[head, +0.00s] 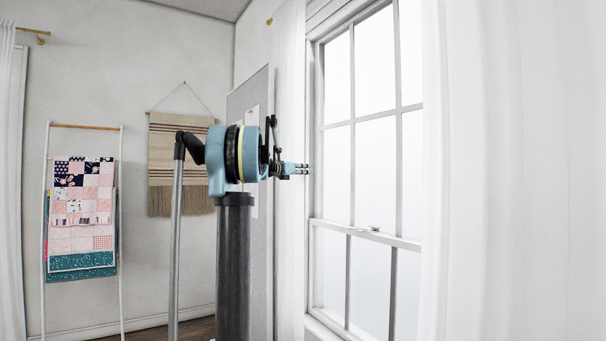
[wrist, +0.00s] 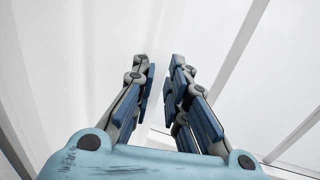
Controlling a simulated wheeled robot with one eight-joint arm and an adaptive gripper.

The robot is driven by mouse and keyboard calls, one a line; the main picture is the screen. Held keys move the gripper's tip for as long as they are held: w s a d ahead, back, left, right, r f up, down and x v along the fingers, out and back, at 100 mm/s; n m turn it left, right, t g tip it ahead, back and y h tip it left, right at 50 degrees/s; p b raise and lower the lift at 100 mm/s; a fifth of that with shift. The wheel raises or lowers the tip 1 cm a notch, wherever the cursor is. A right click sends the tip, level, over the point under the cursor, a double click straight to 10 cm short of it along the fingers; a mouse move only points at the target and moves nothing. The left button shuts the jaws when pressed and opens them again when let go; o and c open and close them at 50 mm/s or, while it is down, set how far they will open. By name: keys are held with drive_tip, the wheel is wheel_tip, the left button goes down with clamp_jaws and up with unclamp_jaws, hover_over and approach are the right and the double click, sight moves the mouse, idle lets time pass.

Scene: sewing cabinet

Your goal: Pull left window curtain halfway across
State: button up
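The left window curtain (head: 289,90) is a narrow, sheer white strip hanging straight along the window's left side. My gripper (head: 308,169) is at mid-height by this curtain, its fingers pointing right toward the window frame. In the wrist view the two blue-grey fingers (wrist: 163,68) are close together with a narrow gap between them. White, softly folded cloth that looks like the curtain (wrist: 75,50) fills the left and middle behind the fingers. I cannot tell whether any cloth is held in the gap.
The window (head: 372,150) has white frame bars and a sash latch. Another white curtain (head: 520,170) hangs at the right. A quilt ladder (head: 45,230) and a woven wall hanging (head: 165,180) are on the left, with a grey board (head: 262,250) behind my arm.

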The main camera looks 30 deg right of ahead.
clamp_jaws()
drive_tip(key=s, duration=2.7)
drive_tip(key=shift+f, duration=0.1)
drive_tip(key=o, duration=0.7)
unclamp_jaws()
drive_tip(key=shift+a, duration=0.1)
drive_tip(key=v, duration=1.2)
drive_tip(key=shift+w, duration=0.15)
